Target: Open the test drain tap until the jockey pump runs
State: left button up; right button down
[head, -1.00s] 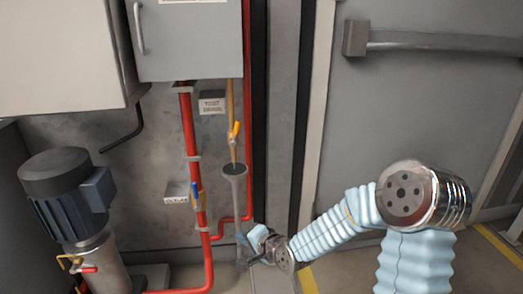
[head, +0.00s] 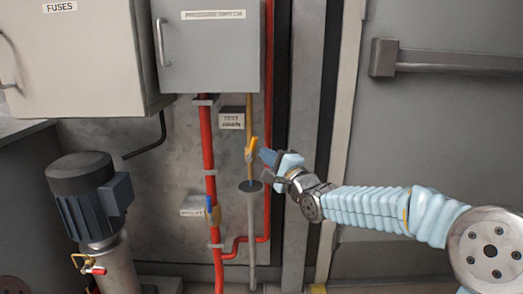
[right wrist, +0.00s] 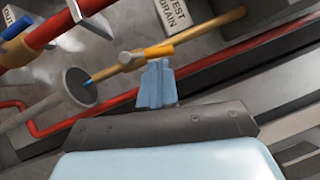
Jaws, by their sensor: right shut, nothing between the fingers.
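The test drain tap has a yellow-orange lever (head: 251,148) on a thin brass pipe, beside the TEST DRAIN label (head: 231,119). In the head view the lever stands nearly upright, close to the pipe's line. A short blue streak shows between the outlet and the grey drain funnel (head: 250,187). My right gripper (head: 265,156) is just right of the lever, shut and empty. In the right wrist view its blue fingers (right wrist: 157,82) reach the yellow lever (right wrist: 157,50); whether they touch it I cannot tell. A dark-motored pump (head: 84,190) stands at left. My left gripper is out of view.
A red pipe (head: 208,150) with a blue-handled valve (head: 214,213) runs left of the tap. A grey cabinet (head: 207,55) and a FUSES cabinet (head: 75,60) hang above. A grey door (head: 450,120) with a bar is at right.

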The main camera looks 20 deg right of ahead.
aim_at(252, 143)
jog(key=shift+x, duration=1.9)
jog(key=shift+r+n+p, duration=0.25)
jog(key=shift+n+p, duration=0.05)
jog(key=shift+p, duration=0.25)
jog(key=shift+w+a+f+n+g, duration=0.1)
jog(key=shift+a+n+g, duration=0.2)
jog(key=shift+a, duration=0.1)
jog(key=shift+a+b, duration=0.25)
jog(key=shift+b, duration=0.25)
